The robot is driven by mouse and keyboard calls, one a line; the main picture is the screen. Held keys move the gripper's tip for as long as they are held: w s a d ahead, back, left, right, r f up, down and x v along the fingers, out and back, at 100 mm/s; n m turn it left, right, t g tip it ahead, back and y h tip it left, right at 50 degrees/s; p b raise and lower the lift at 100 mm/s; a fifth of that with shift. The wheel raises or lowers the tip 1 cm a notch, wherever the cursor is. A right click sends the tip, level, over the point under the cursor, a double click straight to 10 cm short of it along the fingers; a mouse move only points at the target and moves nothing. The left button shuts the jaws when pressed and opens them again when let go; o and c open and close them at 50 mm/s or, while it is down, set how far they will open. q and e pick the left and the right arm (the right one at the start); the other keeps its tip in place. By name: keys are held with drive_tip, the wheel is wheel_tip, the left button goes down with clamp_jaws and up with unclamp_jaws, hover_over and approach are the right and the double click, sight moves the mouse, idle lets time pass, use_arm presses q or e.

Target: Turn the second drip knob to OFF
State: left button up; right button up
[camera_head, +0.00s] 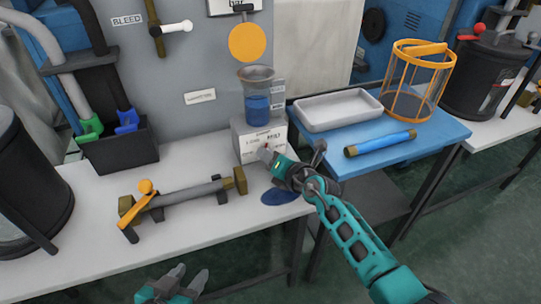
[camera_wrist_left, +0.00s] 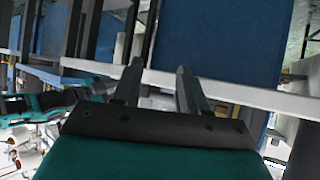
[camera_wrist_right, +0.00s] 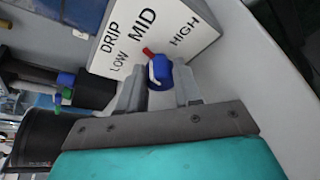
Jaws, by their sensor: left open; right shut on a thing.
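The drip box (camera_head: 243,136) is a small white block on the table with a blue-filled beaker (camera_head: 257,103) on top. In the right wrist view its white face (camera_wrist_right: 190,45) reads DRIP, LOW, MID and HIGH; no OFF mark can be read. A blue knob (camera_wrist_right: 160,72) with a red pointer sits on this face, and the pointer aims roughly at MID. My right gripper (camera_wrist_right: 158,88) is shut on the knob, one finger on each side; in the head view it reaches the box's front (camera_head: 265,155). My left gripper (camera_head: 176,281) is open and empty, low in front of the table.
A brass-ended bar with an orange lever (camera_head: 140,212) lies on the white table left of the box. A dark blue flat patch (camera_head: 281,196) is beside my right gripper. The blue table (camera_head: 440,135) at right holds a white tray (camera_head: 338,110), an orange cage (camera_head: 418,80) and a blue tube (camera_head: 380,143).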

drive_tip(key=n+p, duration=0.1)
drive_tip(key=p, duration=0.2)
drive_tip(key=n+h+p, duration=0.1)
drive_tip(key=p, duration=0.1)
drive_tip(key=shift+a+r+p, duration=0.1)
drive_tip(key=shift+r+p, duration=0.3)
drive_tip(key=shift+f+n+h+p, duration=0.1)
drive_tip(key=shift+n+h+p, duration=0.45)
drive_tip(key=shift+p, duration=0.35)
drive_tip(key=shift+s+f+n+p, duration=0.1)
drive_tip(key=shift+n+p, duration=0.35)
drive_tip(key=shift+p, duration=0.05)
use_arm(q)
wheel_tip(320, 180, up, 6)
drive_tip(key=s+a, duration=0.1)
drive_tip(key=a, duration=0.1)
drive_tip(key=shift+y+p, duration=0.3)
use_arm(e)
drive_tip(key=shift+h, duration=0.25)
use_arm(q)
drive_tip(key=shift+s+a, duration=0.15)
drive_tip(key=shift+a, duration=0.15)
use_arm(e)
drive_tip(key=shift+f+n, duration=0.1)
drive_tip(key=shift+n, duration=0.3)
drive_tip(key=o, duration=1)
use_arm(q)
drive_tip(key=shift+d, duration=0.1)
use_arm(e)
drive_tip(key=shift+o, duration=0.2)
